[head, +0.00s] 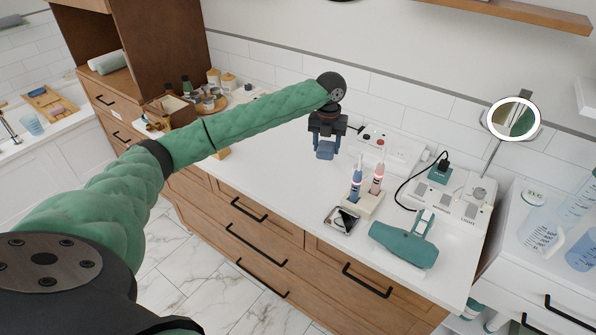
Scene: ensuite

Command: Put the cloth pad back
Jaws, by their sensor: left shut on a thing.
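My left gripper (325,140) hangs over the counter at the far end of the green-sleeved arm, pointing down. It is shut on a small dark blue piece, which I take to be the cloth pad (325,151). The pad hangs below the jaws, near the white counter top; I cannot tell whether it touches the counter. The fingers partly hide it. My right gripper is not in view.
Right of the gripper stand two electric toothbrushes (376,178) in a holder, a small metal tray (342,220), and a teal handheld device (405,243). A round mirror (514,119) stands behind. Jars (228,81) crowd the back left. Counter left of the toothbrushes is clear.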

